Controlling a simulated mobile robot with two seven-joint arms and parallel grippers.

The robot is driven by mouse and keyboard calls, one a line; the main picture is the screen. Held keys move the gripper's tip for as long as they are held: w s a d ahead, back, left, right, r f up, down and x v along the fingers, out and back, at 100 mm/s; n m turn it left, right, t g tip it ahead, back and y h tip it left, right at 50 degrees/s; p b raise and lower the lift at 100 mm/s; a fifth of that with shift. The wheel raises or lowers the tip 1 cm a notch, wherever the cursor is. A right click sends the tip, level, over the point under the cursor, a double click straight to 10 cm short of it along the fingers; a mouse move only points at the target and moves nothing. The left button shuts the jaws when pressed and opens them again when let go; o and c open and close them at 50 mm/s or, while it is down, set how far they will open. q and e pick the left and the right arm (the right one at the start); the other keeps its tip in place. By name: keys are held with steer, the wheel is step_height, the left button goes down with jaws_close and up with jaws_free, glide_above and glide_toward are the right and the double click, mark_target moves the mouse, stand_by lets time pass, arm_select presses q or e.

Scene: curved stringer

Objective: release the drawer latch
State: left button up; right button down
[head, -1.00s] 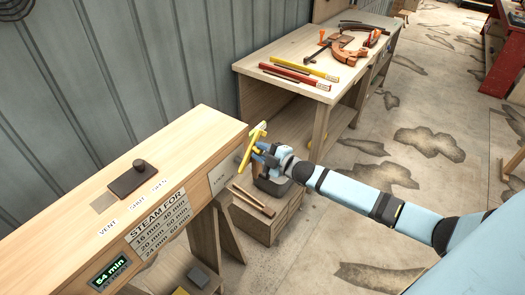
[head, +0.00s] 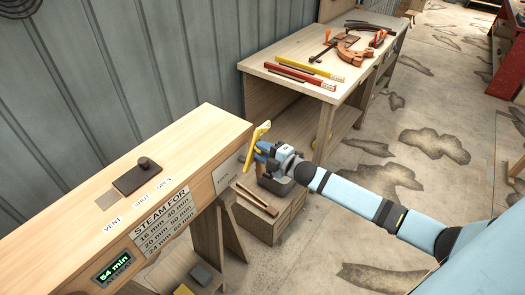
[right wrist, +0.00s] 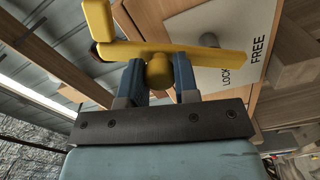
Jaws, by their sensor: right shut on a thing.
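The latch is a yellow lever (head: 256,143) on the end face of the long wooden steam box (head: 178,150). In the right wrist view the yellow lever (right wrist: 190,52) lies across the picture, with a raised block at its left end. A round yellow peg (right wrist: 159,70) on it sits between my fingers. The lever's right tip lies beside a white plate (right wrist: 225,55) lettered LOCK and FREE, close to both words. My right gripper (head: 262,153) is shut on the lever's peg; it also shows in the wrist view (right wrist: 160,78). My left gripper is out of view.
A low wooden cabinet (head: 262,222) with wood strips on top stands below my gripper. A dark sliding plate (head: 137,178) lies on the box top. Open floor is at the right.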

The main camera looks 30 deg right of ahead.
steer(key=c, duration=0.9)
jaws_free()
steer(key=shift+o, duration=0.2)
steer(key=shift+s, duration=0.1)
steer(key=b+v, duration=0.2)
steer(key=v, duration=1.1)
steer(key=shift+s, duration=0.3)
steer(key=s+a+f+m+g+h+p, duration=0.2)
steer(key=s+a+f+m, duration=0.3)
steer(key=s+a+m, duration=0.3)
steer(key=s+a+f+m+g+h+p, duration=0.1)
steer(key=s+a+f+m+g+p, duration=0.1)
steer(key=s+a+f+m, duration=0.4)
steer(key=s+a+m+g, duration=0.1)
steer(key=s+a+m, duration=0.1)
steer(key=s+a, duration=0.2)
steer(key=shift+a+f+m+g+h, duration=0.3)
steer(key=shift+a+f+h, duration=0.1)
steer(key=shift+a, duration=0.3)
